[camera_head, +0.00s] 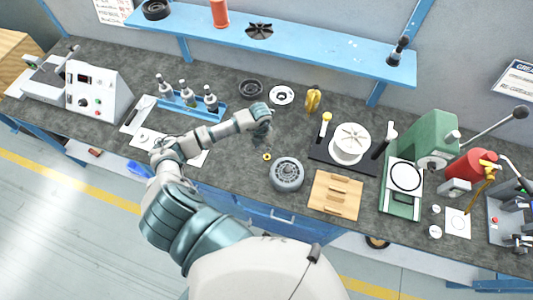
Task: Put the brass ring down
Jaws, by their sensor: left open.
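A small brass ring (267,156) lies on the dark grey bench top (238,172), left of a round grey finned part. My left gripper (264,142) hangs over the bench just above the ring in the picture, its fingers pointing down. It is open, and nothing shows between its fingers. The ring looks apart from the fingertips, though the fingers are small and dark here. My right gripper is out of view.
The round grey part (287,174) and a wooden block (335,194) stand right of the ring. Behind are a dark ring (251,89), a white disc (281,96) and a yellow part (313,100). A blue bottle rack (190,106) is left. Bare bench lies left of the ring.

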